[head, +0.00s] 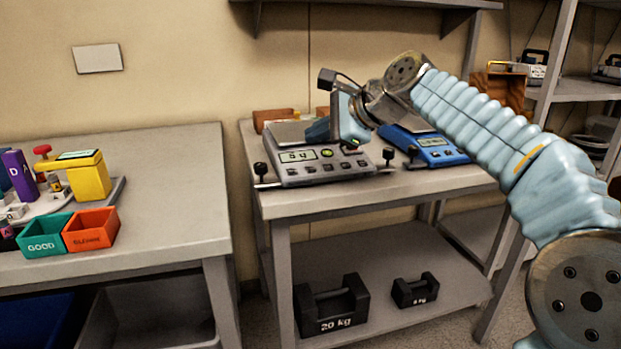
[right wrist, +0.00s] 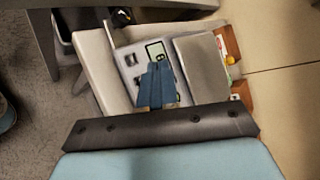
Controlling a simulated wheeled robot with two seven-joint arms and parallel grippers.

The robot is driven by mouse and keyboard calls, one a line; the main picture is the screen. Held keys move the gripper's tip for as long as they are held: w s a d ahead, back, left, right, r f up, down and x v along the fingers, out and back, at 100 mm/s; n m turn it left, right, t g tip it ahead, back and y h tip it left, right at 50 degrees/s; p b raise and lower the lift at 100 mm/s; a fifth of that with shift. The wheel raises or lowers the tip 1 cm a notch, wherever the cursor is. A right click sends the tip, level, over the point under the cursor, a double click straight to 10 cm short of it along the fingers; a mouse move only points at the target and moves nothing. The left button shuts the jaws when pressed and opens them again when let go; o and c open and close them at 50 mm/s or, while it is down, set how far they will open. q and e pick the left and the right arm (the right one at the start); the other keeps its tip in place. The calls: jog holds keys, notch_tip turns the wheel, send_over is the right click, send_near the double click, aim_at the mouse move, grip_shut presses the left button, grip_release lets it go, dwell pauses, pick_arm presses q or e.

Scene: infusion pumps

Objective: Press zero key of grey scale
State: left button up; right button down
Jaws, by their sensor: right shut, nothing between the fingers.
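The grey scale (head: 318,174) stands on the table in the middle of the head view. Its lit display (head: 298,155) faces me, with several dark keys along the front panel. My right gripper (head: 346,146) points down over the right part of this panel. In the right wrist view its shut blue fingers (right wrist: 157,70) lie over the panel beside the display, in front of the grey weighing plate (right wrist: 202,66). They hide part of the panel, and I cannot tell whether they touch a key. My left gripper is not in view.
A blue scale (head: 440,153) stands just right of the grey one. Black knobs on short stems flank the grey scale. Weights marked 20 kg (head: 331,305) and smaller (head: 415,291) lie on the lower shelf. Green (head: 45,246) and orange (head: 90,239) bins stand on the left table.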

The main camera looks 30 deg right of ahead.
aim_at(300, 166)
jog(key=f+b, duration=0.1)
jog(key=f, duration=0.1)
jog(key=w+f+b, duration=0.1)
jog(key=f, duration=0.1)
jog(key=shift+d, duration=0.1)
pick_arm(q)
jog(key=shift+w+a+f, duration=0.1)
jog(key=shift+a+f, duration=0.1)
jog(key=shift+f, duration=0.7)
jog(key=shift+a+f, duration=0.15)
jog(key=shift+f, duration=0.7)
pick_arm(e)
jog(key=shift+w+f, duration=0.15)
jog(key=shift+f, duration=0.2)
pick_arm(q)
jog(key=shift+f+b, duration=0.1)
jog(key=shift+b, duration=0.25)
pick_arm(e)
jog(key=shift+w+f, duration=0.1)
jog(key=shift+f, duration=0.3)
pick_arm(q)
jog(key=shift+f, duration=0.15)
pick_arm(e)
jog(key=shift+d+f, duration=0.1)
jog(key=shift+f, duration=0.25)
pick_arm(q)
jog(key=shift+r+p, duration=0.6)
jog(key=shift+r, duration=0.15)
pick_arm(e)
jog(key=shift+r, duration=0.75)
